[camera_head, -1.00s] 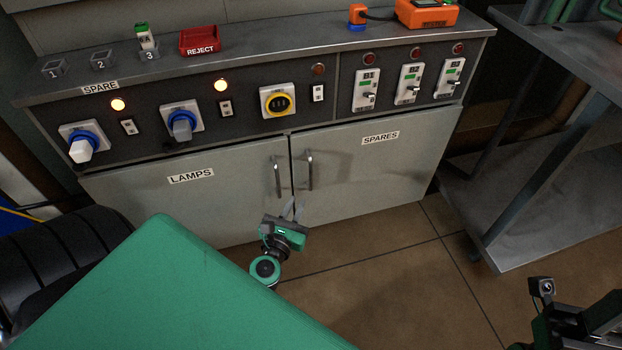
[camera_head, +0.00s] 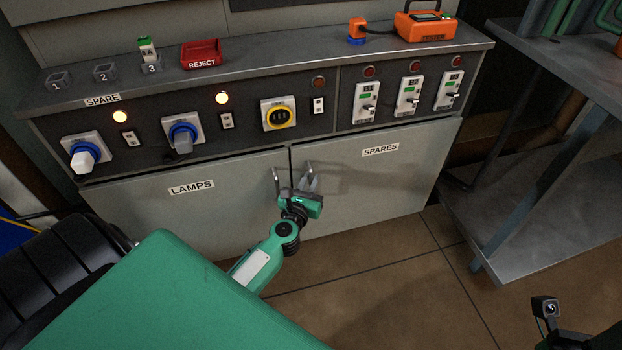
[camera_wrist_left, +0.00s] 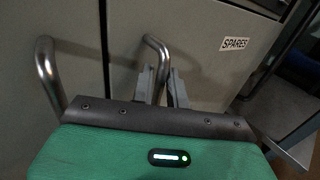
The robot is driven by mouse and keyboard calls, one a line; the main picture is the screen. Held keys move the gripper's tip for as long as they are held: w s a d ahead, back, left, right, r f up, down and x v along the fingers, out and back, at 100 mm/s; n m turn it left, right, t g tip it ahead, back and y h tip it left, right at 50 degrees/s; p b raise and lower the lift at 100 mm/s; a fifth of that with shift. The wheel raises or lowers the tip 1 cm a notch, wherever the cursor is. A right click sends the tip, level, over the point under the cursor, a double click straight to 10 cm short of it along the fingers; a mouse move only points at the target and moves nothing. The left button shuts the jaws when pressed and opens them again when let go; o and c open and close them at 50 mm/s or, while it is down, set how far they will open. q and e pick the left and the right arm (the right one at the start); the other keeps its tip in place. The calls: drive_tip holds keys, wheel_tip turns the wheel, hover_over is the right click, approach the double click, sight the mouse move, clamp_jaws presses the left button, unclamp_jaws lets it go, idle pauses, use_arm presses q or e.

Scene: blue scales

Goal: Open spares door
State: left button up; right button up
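The spares door (camera_head: 385,195) is the grey right-hand cabinet door with a "SPARES" label, and it is shut. Its upright metal bar handle (camera_head: 307,168) is near the door's left edge. My left gripper (camera_head: 311,182) is at this handle, with its fingers pointing at the door. In the left wrist view the spares handle (camera_wrist_left: 155,48) comes down between the two open fingers (camera_wrist_left: 161,86). The fingers look apart, and contact with the bar cannot be told. Only part of my right wrist shows at the lower right of the head view; its fingers are out of view.
The lamps door (camera_head: 190,215) with its own handle (camera_head: 276,185) is close on the left. Above are a panel of switches and knobs and a worktop with a red reject tray (camera_head: 201,54) and an orange device (camera_head: 425,25). A metal shelf unit (camera_head: 550,205) stands right. The floor in front is clear.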

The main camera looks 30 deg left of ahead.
use_arm(q)
drive_tip(key=shift+w+a, duration=0.1)
drive_tip(key=shift+w, duration=0.35)
clamp_jaws()
